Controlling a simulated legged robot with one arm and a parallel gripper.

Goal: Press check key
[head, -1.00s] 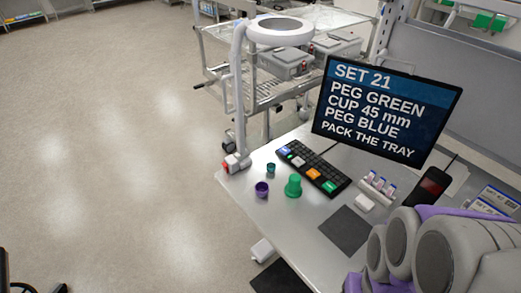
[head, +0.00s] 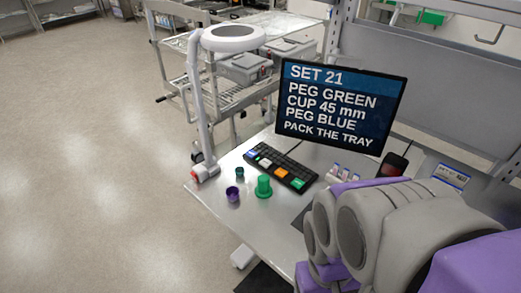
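A black keyboard (head: 281,170) lies on the grey table (head: 225,218) below the monitor. It has a few coloured keys: a blue one at its far left end, a white one, an orange key (head: 281,174) and a green key (head: 297,183) near its right end. Their labels are too small to read. My grey and purple arm fills the lower right. My gripper is not in view.
A green cup-like piece (head: 264,187), a purple cup (head: 233,194) and a small teal cup (head: 240,172) stand left of the keyboard. A lamp (head: 233,38) rises at the table's left corner. A dark handheld device (head: 392,165) stands right of the monitor. A cart stands behind.

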